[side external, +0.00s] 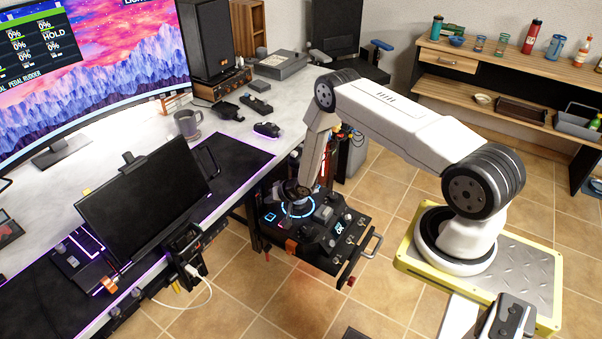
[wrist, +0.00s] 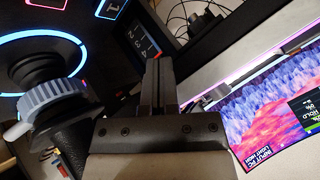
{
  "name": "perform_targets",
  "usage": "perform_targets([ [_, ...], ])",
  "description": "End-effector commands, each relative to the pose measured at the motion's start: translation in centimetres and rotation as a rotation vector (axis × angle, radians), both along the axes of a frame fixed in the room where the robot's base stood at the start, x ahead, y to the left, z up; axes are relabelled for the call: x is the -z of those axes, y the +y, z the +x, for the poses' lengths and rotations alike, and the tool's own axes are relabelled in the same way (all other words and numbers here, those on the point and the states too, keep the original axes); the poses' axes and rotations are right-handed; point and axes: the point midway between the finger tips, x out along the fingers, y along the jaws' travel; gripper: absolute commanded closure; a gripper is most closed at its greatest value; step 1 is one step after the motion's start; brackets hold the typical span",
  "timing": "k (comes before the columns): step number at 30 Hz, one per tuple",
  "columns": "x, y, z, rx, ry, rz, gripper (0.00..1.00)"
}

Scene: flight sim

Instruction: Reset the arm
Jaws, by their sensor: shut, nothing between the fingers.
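My arm reaches left from its base and bends down over a black control panel (side external: 345,268) beside the desk. My gripper (wrist: 159,68) points ahead in the wrist view with its two dark fingers together and nothing between them. In the side view my gripper (side external: 292,192) is small and dark, just above the panel's blue-lit ring; I cannot tell whether it touches anything. A dark stick with a grey ribbed collar (wrist: 52,96) stands left of the fingers in the wrist view, apart from them.
The desk (side external: 225,125) holds a mug (side external: 187,124), a mouse (side external: 267,130), a speaker (side external: 208,40) and a large curved monitor (side external: 120,50). A tilted black screen (side external: 143,205) stands at the desk's front. A wooden shelf (side external: 485,60) is at the back right. Tiled floor (side external: 300,300) lies open in front.

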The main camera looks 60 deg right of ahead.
Motion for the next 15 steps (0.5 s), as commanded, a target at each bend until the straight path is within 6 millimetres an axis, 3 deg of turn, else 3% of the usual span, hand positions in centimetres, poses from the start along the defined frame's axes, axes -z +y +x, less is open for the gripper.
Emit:
perform_targets([
  [15,-0.8,0.1,0.24,-0.006,0.006,-0.015,1.0],
])
